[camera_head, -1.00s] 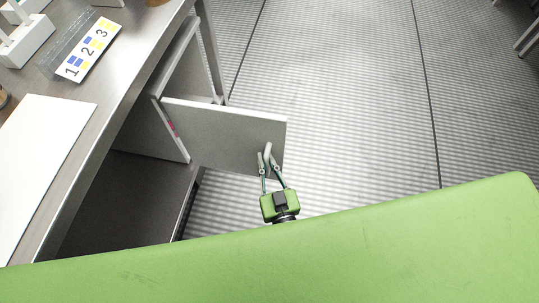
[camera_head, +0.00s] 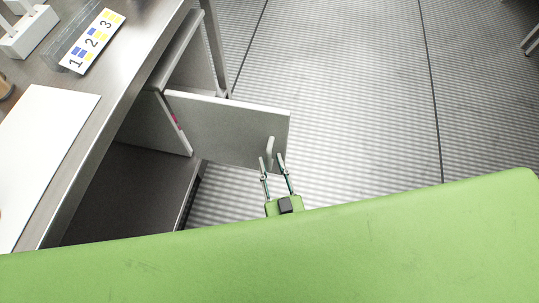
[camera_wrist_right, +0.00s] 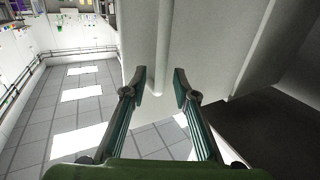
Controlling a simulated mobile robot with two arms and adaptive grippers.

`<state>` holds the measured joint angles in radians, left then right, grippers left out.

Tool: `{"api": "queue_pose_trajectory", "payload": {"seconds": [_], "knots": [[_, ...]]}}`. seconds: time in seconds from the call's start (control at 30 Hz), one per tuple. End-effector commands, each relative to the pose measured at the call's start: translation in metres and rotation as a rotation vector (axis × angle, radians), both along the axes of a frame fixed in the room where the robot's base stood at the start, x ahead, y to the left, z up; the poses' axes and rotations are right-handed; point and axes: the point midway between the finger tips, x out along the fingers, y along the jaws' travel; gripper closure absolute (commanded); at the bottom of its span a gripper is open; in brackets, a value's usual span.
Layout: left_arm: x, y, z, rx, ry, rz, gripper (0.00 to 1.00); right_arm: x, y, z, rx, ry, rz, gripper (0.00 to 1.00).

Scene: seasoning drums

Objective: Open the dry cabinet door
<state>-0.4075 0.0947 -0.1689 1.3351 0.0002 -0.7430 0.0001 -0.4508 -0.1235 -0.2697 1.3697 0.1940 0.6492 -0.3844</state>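The grey cabinet door (camera_head: 220,128) stands swung out wide from the cabinet (camera_head: 125,190) under the metal table. Its pale upright handle (camera_head: 270,150) is near the door's free edge. My right gripper (camera_head: 273,160) is open, with its fingertips just short of the handle in the head view. In the right wrist view the open fingers (camera_wrist_right: 160,85) point at the door (camera_wrist_right: 210,45), with the handle bar (camera_wrist_right: 163,50) between their lines and not gripped. My left gripper is not in view.
The metal table (camera_head: 130,75) at left bears a white sheet (camera_head: 40,150), a numbered card (camera_head: 92,42) and a white rack (camera_head: 28,32). The striped floor (camera_head: 350,100) right of the door is clear.

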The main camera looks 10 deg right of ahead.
Motion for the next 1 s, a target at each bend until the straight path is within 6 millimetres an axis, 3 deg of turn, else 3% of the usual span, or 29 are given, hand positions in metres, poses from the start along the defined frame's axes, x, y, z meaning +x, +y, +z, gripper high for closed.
{"api": "queue_pose_trajectory", "payload": {"seconds": [0.2, 0.4, 0.57, 1.0], "knots": [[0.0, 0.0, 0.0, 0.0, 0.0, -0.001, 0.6, -0.049, -0.004, -0.001, 0.001, 0.004, 0.0, 0.73], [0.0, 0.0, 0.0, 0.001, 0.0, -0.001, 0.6, -0.078, -0.006, 0.0, -0.001, 0.001, 0.0, 0.73], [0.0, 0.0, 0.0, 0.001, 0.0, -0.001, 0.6, -0.087, -0.007, 0.0, 0.0, 0.0, 0.0, 0.73], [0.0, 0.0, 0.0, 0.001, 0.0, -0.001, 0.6, -0.087, -0.007, 0.0, 0.0, 0.0, -0.001, 0.73]]}}
